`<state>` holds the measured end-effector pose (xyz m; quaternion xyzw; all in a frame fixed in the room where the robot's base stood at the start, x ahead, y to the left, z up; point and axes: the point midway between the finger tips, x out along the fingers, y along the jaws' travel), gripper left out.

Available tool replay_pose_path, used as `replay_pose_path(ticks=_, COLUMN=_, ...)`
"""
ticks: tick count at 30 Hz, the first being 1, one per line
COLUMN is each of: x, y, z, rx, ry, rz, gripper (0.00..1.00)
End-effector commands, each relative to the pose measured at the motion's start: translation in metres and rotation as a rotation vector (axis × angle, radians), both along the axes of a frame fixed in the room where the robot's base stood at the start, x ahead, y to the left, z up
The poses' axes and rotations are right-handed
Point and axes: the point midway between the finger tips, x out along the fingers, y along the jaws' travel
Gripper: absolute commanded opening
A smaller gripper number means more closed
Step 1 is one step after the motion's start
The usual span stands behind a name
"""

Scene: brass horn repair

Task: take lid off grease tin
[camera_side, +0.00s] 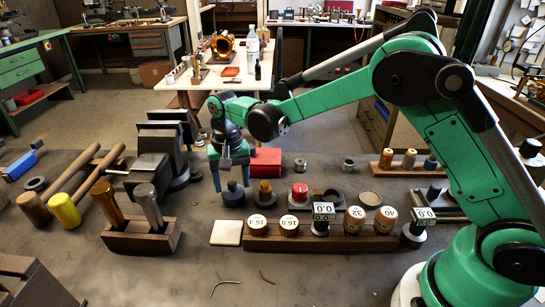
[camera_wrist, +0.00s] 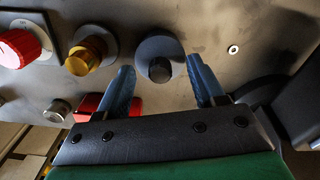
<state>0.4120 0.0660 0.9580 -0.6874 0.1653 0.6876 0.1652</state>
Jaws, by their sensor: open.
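My gripper (camera_side: 231,181) is open and points down above the bench. Its two blue fingers also show in the wrist view (camera_wrist: 160,67). A round dark grey tin with a black knob on its lid (camera_wrist: 160,45) lies between and just beyond the fingertips. In the side view this tin (camera_side: 233,197) looks blue-grey and stands right below the fingers. The lid is on, and nothing is held. No label shows that this is the grease tin. An amber-knobbed pot (camera_side: 265,194) and a red-knobbed one (camera_side: 300,193) stand in a row to its right.
A red box (camera_side: 265,161) stands close behind the gripper. A vise (camera_side: 160,155) is to the left. A wooden rack of round-topped tools (camera_side: 325,241) runs in front, beside a pale square pad (camera_side: 227,233).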

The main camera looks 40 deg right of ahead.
Motion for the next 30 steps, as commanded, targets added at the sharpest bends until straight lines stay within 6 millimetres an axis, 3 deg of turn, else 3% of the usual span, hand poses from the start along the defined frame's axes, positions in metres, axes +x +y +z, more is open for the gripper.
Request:
replay_pose_path(ticks=6, x=0.000, y=0.000, z=0.000, rx=0.000, ry=0.000, rz=0.000, gripper=0.59)
replay_pose_path(ticks=12, x=0.000, y=0.000, z=0.000, rx=0.000, ry=0.000, rz=0.000, gripper=0.02)
replay_pose_path(ticks=13, x=0.000, y=0.000, z=0.000, rx=0.000, ry=0.000, rz=0.000, gripper=0.00)
replay_pose_path(ticks=23, x=0.000, y=0.000, z=0.001, rx=0.000, ry=0.000, rz=0.000, gripper=0.00)
replay_pose_path(ticks=30, x=0.000, y=0.000, z=0.023, rx=0.000, ry=0.000, rz=0.001, gripper=0.00)
